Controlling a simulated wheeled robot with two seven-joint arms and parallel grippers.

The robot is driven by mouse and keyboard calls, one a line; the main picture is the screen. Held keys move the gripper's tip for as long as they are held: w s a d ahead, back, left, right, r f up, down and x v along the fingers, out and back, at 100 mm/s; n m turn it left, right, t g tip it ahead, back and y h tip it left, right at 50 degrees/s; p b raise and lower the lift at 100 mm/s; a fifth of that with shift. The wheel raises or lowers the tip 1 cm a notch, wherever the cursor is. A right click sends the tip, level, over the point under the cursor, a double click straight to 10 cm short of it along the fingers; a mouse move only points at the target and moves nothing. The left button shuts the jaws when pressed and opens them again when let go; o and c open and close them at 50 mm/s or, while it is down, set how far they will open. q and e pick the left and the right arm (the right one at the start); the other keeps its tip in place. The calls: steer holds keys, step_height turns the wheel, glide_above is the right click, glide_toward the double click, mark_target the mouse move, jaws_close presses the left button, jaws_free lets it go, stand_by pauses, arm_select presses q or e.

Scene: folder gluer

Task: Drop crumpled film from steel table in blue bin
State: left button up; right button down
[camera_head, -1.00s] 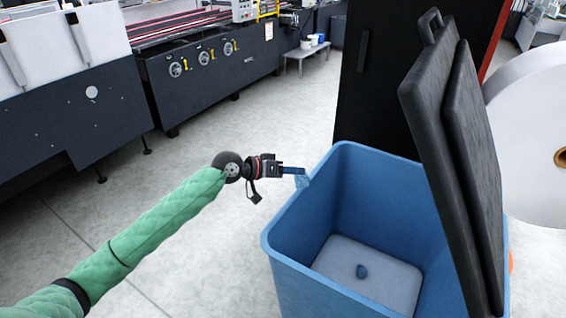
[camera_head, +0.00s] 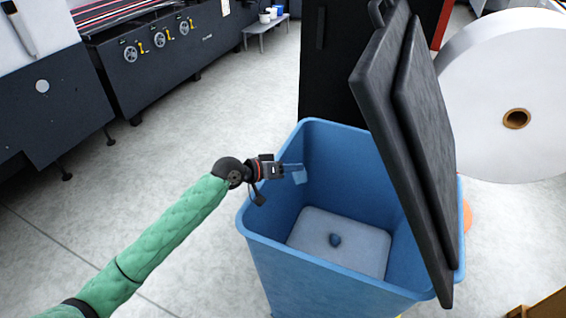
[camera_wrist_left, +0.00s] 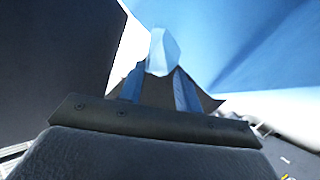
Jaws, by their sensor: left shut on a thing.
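The blue bin (camera_head: 262,238) stands open, its dark lid (camera_head: 385,130) tipped up on the right side. My left gripper (camera_head: 290,170) reaches over the bin's left rim. It is shut on a light blue crumpled film (camera_head: 299,175), which hangs at the fingertips inside the opening, above the bin floor. In the left wrist view the pale film (camera_wrist_left: 163,52) sits between the two blue fingers (camera_wrist_left: 160,85). The steel table and my right gripper are not in view.
A large white roll (camera_head: 480,80) stands at the right behind the lid. A black cabinet (camera_head: 335,60) is behind the bin. Dark machines (camera_head: 165,65) and a small bench (camera_head: 265,30) with buckets stand at the back left. The floor left of the bin is clear.

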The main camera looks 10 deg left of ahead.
arm_select(q)
steer(key=shift+d, duration=0.1)
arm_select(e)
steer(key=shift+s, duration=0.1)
arm_select(q)
steer(key=o, duration=1)
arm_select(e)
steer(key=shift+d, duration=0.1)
arm_select(q)
steer(key=shift+s, duration=0.1)
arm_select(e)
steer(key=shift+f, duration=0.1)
arm_select(q)
steer(key=shift+b+v, duration=1.8)
steer(key=shift+v, duration=2.05)
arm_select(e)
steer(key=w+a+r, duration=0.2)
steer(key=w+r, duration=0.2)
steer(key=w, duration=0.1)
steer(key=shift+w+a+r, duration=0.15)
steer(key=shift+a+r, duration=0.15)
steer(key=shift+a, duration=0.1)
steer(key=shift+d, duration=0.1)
